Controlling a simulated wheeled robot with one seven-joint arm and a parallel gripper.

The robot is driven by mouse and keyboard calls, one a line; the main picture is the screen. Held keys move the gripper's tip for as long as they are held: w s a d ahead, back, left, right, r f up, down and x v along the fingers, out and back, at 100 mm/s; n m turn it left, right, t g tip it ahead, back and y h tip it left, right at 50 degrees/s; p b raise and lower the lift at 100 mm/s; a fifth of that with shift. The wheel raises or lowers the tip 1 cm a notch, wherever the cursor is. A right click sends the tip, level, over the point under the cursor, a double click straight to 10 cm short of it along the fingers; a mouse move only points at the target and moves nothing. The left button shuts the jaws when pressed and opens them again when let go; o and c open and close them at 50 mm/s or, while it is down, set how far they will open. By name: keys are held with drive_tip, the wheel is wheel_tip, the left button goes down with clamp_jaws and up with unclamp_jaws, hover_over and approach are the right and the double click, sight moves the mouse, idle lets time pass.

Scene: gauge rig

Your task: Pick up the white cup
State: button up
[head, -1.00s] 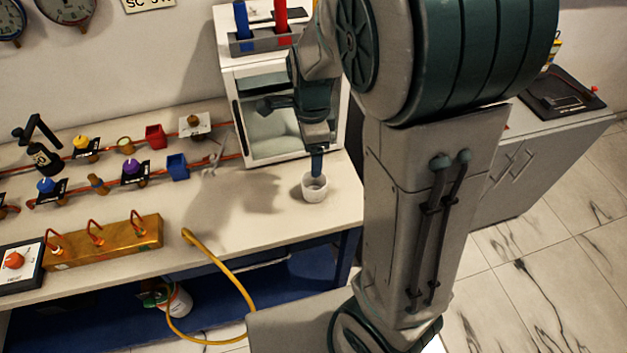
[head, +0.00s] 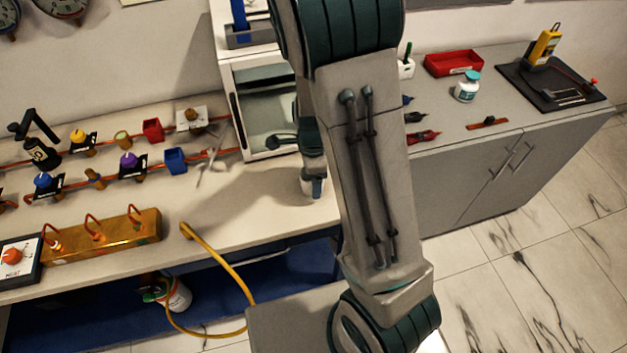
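The white cup (head: 305,184) stands near the front right edge of the workbench, by the white cabinet's front. Only part of it shows, because my gripper and my arm cover the rest. My gripper (head: 316,187) is low at the cup, with a dark fingertip in front of the cup's side. Whether the fingers are spread or closed on the cup is hidden. I cannot tell whether the cup is still resting on the bench top.
The white cabinet (head: 228,75) stands just behind the cup. Left of it on the workbench (head: 240,218) are valves on red pipes, a blue box (head: 175,161) and a brass block (head: 105,240). A grey counter at right holds a red tray (head: 453,63) and a white bottle.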

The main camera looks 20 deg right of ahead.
drive_tip(key=shift+f, duration=0.7)
drive_tip(key=c, duration=1.1)
drive_tip(key=shift+o, duration=0.2)
drive_tip(key=shift+r, duration=0.1)
